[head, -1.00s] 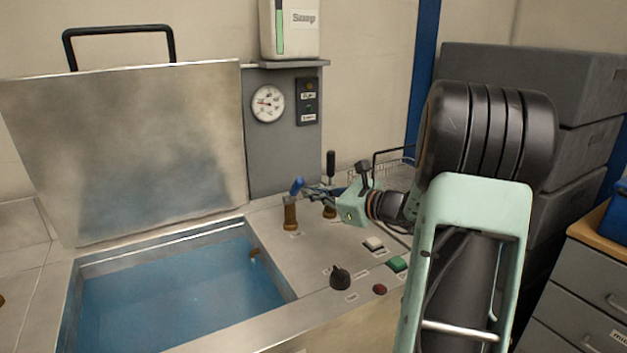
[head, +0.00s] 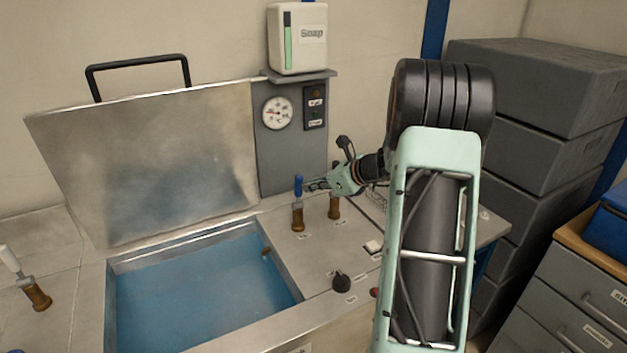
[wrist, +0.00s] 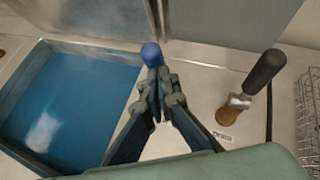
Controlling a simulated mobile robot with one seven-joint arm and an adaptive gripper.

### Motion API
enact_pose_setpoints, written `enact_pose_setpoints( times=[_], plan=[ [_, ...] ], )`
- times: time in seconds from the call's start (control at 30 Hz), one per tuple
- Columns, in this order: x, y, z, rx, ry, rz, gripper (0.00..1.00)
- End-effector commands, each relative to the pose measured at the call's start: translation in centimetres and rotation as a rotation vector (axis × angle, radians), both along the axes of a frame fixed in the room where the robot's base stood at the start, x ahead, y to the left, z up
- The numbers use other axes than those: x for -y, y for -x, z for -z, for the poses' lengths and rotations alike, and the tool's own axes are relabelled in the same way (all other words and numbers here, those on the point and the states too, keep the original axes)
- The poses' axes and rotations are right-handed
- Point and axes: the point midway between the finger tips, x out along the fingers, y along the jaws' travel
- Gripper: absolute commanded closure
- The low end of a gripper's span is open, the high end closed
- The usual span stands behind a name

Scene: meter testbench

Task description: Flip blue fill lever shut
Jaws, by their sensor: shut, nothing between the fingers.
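The blue fill lever (head: 298,187) stands about upright on its brass valve body (head: 298,219), right of the water basin. My gripper (head: 314,185) is shut and empty, just right of the blue handle at about its height. In the wrist view the blue knob (wrist: 151,54) shows just beyond my closed fingertips (wrist: 160,78). They look very near or touching; I cannot tell which. The lower part of the lever is hidden behind the fingers there.
A black-handled lever (wrist: 264,72) stands close on the right; its brass base (head: 334,207) shows below my gripper. The open basin (head: 190,280) holds water, with its lid (head: 150,160) raised. A black knob (head: 341,283) and a white-handled lever (head: 25,275) also stand on the bench.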

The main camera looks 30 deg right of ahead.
Motion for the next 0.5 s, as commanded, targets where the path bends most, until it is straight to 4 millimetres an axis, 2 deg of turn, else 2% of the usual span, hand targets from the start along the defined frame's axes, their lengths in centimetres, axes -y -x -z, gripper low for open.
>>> enact_pose_setpoints(
  times=[0.5],
  plan=[
    [-0.1,-1.9,-0.9,0.004,0.001,-0.001,1.0]
  ],
)
